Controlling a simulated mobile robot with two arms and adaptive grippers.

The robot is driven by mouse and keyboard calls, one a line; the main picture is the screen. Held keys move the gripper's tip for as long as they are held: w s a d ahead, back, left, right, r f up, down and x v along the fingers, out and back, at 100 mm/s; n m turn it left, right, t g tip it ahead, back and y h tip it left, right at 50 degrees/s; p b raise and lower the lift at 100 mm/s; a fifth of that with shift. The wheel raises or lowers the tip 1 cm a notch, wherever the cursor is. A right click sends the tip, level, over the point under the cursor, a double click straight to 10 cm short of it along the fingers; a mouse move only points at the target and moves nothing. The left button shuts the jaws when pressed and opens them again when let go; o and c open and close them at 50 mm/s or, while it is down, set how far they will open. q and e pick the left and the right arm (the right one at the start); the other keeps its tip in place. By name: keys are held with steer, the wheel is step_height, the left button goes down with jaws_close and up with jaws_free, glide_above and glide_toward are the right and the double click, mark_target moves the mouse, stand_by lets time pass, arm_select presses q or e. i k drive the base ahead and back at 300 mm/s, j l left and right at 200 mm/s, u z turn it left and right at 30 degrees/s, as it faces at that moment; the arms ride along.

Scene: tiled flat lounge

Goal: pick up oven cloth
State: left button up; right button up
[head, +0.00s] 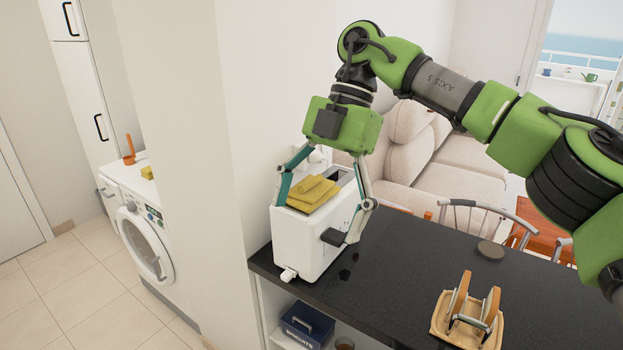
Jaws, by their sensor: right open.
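The yellow folded oven cloth (313,194) lies on top of the white toaster (296,244), near its front end. The toaster stands on the dark counter against the wall. My right gripper (325,203) is above the toaster with its fingers spread open, one on each side of the cloth. The left finger is beside the toaster's top left edge and the right finger reaches down along its right side. I cannot tell whether the fingers touch the cloth or the toaster. My left gripper is not in view.
The dark counter (385,310) has free room right of the toaster. A wooden rack (452,326) with upright pieces and a round grey disc (490,249) are on it. A blue box (307,325) sits on the shelf below. Chairs (480,217) and a sofa (465,170) stand behind.

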mark_target(312, 192)
steer(key=i+l, duration=0.1)
steer(key=i, duration=1.05)
